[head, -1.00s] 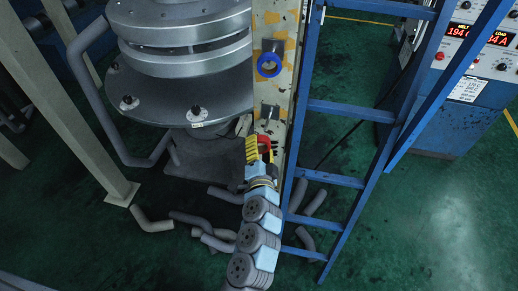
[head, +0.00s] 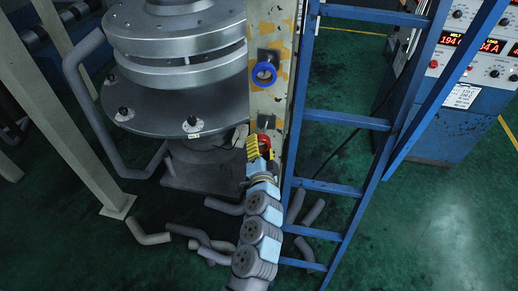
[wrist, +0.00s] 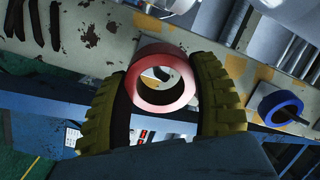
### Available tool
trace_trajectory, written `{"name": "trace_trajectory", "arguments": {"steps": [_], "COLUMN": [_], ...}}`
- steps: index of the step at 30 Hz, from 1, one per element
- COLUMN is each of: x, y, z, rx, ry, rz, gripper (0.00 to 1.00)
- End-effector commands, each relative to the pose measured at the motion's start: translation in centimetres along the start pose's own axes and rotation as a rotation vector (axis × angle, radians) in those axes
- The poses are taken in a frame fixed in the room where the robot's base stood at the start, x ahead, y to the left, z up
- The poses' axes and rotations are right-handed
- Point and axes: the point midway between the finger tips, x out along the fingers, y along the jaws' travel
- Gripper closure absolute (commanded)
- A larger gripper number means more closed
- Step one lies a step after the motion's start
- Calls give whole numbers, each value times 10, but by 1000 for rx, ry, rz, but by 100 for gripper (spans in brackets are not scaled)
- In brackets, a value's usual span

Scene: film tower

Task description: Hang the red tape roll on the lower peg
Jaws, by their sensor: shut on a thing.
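The red tape roll (head: 265,141) is held between the yellow ribbed fingers of my gripper (head: 254,149), in front of the pale post (head: 262,100). In the wrist view the red roll (wrist: 138,90) is pinched between both fingers of my gripper (wrist: 162,95), with its hole open to the camera. The lower peg (head: 267,124) shows just above the roll in the head view, on a dark mounting plate. The roll looks apart from it; I cannot tell the exact depth gap.
A blue roll (head: 264,74) hangs on the upper peg; it also shows in the wrist view (wrist: 280,108). A blue ladder (head: 340,120) stands close on the right. A large grey round machine (head: 180,75) is on the left. Several grey bent pipes (head: 190,235) lie below.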

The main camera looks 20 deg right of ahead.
Motion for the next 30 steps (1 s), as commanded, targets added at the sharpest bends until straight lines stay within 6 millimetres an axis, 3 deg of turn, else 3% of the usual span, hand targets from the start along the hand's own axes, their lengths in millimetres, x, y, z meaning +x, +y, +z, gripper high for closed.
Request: {"name": "trace_trajectory", "arguments": {"steps": [30], "x": [44], "y": [14], "z": [-4], "rx": [-1], "ry": [0], "rz": [0], "gripper": [74]}}
